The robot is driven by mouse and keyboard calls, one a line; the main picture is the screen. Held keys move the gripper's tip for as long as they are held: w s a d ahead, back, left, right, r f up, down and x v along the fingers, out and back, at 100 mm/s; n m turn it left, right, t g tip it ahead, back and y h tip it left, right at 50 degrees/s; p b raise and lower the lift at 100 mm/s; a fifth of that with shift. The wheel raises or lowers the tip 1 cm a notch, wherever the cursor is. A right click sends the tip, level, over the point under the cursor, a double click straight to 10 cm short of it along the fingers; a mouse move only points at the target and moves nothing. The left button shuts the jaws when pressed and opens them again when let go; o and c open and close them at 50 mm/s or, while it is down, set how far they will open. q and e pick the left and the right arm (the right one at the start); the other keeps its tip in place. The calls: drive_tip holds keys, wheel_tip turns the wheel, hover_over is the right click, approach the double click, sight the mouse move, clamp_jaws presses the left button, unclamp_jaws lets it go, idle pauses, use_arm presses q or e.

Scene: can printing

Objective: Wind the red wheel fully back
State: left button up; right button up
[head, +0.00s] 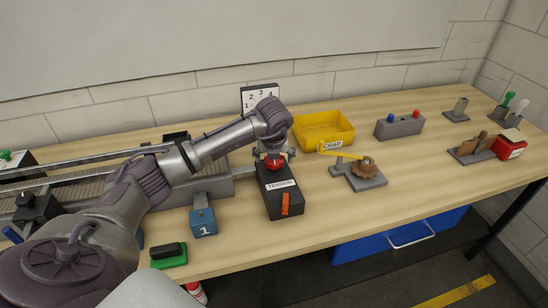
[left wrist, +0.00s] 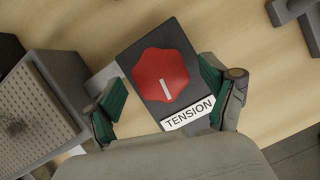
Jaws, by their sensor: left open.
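The red wheel (head: 275,163) sits on the far end of a black box labelled TENSION (head: 282,206). It also shows in the left wrist view (left wrist: 158,70), lobed, with a white line mark on its face. My left gripper (head: 272,150) is over the wheel, pointing down. In the left wrist view its open green-padded fingers (left wrist: 166,98) stand on either side of the box, apart from the wheel. An orange pointer (head: 285,205) is on the near part of the box top. My right gripper is not in view.
A blue block marked 1 (head: 203,221) and a green-based stamp (head: 169,256) are left of the box. A yellow SCRAP bin (head: 325,131) and a stand with a brown gear (head: 365,170) are right. A conveyor (head: 90,185) runs left. The table's front right is clear.

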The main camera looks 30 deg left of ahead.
use_arm(q)
drive_tip(key=v, duration=1.1)
drive_tip(key=shift+s+r, duration=0.15)
drive_tip(key=shift+r, duration=0.1)
drive_tip(key=shift+d, duration=0.1)
